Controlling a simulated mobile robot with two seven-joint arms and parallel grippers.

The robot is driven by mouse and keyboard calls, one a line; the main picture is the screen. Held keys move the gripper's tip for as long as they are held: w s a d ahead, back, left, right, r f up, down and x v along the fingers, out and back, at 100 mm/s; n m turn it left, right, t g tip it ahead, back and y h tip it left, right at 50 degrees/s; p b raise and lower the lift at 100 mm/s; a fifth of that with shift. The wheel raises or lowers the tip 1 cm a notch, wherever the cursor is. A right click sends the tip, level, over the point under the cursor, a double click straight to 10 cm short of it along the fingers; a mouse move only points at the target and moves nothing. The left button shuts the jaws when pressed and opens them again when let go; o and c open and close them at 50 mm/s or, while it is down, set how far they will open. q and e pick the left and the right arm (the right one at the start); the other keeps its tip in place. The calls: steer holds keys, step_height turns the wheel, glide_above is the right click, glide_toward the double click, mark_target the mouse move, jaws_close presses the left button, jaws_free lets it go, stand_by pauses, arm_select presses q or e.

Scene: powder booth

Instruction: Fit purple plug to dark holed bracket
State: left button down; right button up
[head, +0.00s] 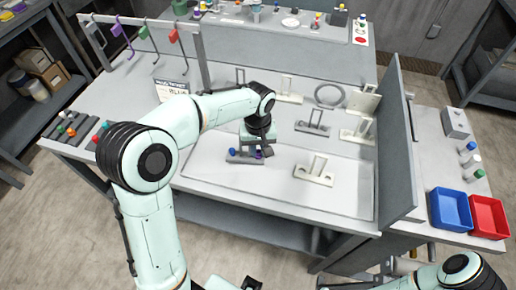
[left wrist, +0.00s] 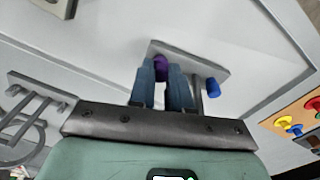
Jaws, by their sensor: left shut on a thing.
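The dark holed bracket (head: 236,160) lies on the light booth table near its front middle. A blue plug (head: 232,151) stands at the bracket's left end. My left gripper (head: 259,149) points down over its right end, shut on the purple plug (head: 259,155). In the left wrist view the purple plug (left wrist: 161,66) shows between the fingers (left wrist: 167,70), against the bracket's plate (left wrist: 203,66). The blue plug (left wrist: 212,88) is right of the fingers. The fingers hide the hole, so I cannot tell how deep the purple plug sits. My right gripper is out of view.
A pale bracket (head: 314,172) lies to the right, with other brackets (head: 313,128) behind. An upright grey panel (head: 390,140) bounds the right side. Blue (head: 450,210) and red bins (head: 488,216) stand beyond it. A plug rack (head: 75,130) is at left. The front table strip is clear.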

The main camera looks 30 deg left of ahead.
arm_select(q)
steer(key=shift+s+f, duration=0.2)
steer(key=shift+f, duration=0.35)
steer(key=c, duration=1)
jaws_free()
steer(key=shift+w+a+r, duration=0.1)
steer(key=shift+r, duration=0.35)
steer(key=r, duration=0.4)
steer(key=r+p, duration=0.1)
steer(key=r, duration=0.8)
steer(key=shift+w+d+r+p, duration=0.2)
steer(key=shift+d+p, duration=0.1)
steer(key=shift+p, duration=0.1)
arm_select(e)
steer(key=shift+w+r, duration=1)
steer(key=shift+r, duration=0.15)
